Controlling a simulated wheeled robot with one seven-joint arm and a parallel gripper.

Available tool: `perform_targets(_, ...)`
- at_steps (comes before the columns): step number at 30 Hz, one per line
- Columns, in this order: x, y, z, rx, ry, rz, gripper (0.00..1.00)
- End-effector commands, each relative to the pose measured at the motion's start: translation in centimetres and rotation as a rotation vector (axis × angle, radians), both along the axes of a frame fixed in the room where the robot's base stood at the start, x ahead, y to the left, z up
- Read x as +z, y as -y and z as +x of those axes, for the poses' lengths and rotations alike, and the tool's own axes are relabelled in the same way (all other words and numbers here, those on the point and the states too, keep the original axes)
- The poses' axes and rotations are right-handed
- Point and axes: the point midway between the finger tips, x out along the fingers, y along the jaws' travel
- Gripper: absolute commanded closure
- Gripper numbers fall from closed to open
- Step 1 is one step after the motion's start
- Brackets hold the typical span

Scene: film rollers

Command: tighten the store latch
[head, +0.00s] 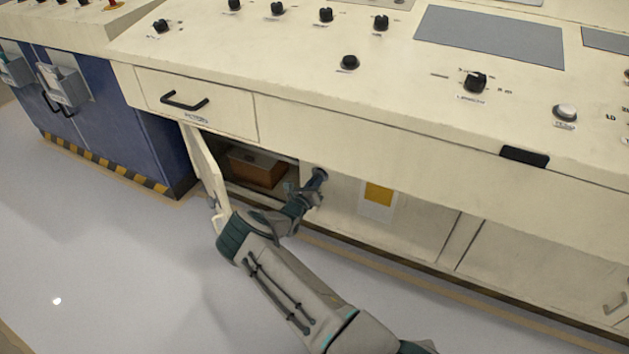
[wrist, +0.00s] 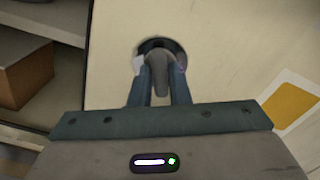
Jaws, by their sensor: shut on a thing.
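The store latch (wrist: 158,75) is a grey lever on a dark round base, set in the cream cabinet front. My gripper (wrist: 161,68) has one finger on each side of the lever and is shut on it. In the head view my gripper (head: 317,180) reaches the cabinet front just right of the open compartment. There the gripper and wrist hide most of the latch. The lever points down toward my gripper in the wrist view; how tight it is cannot be told.
A cream door (head: 206,172) stands open left of my arm. A brown box (head: 257,168) sits inside the compartment. A yellow label (head: 378,194) is right of the latch. The console's overhanging edge and a drawer (head: 195,103) are above. The floor at left is clear.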

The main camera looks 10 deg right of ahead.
Motion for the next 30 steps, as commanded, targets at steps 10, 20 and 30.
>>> perform_targets(10,0.05,0.01,-0.01,0.000,0.152,0.209,1.00)
perform_targets(20,0.00,0.01,-0.01,0.000,0.222,0.307,1.00)
perform_targets(30,-0.03,0.00,0.01,0.000,0.235,0.323,1.00)
